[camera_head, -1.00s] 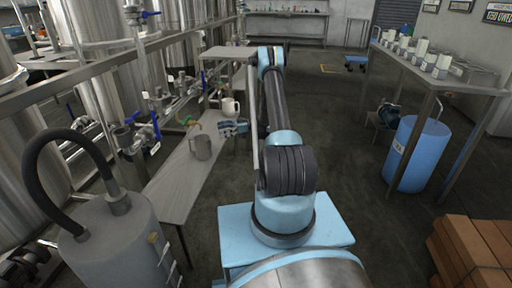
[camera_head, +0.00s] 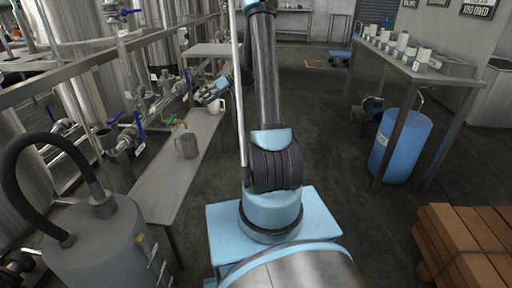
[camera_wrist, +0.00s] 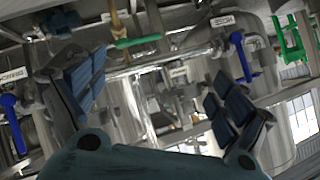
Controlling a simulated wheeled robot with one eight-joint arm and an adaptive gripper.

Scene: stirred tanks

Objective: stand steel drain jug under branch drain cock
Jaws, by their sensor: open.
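A grey steel jug (camera_head: 187,146) stands upright on the narrow bench (camera_head: 165,185) beside the tanks. A white jug (camera_head: 216,107) stands farther along the same bench. A small brass cock with a green handle (camera_head: 171,120) is by the pipework behind the steel jug; what looks like the same one shows in the wrist view (camera_wrist: 138,42). Which fitting is the branch drain cock I cannot tell for certain. My gripper (camera_head: 208,93) is open and empty, above and beside the white jug and beyond the steel jug. In the wrist view its fingers (camera_wrist: 155,95) are spread, with no jug between them.
Blue-handled valves (camera_head: 133,143) and pipes line the tanks on the left. A grey hose vessel (camera_head: 95,240) stands in the left foreground. A side table (camera_head: 420,70) with white containers, a blue drum (camera_head: 398,147) and brown boxes (camera_head: 465,240) are on the right.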

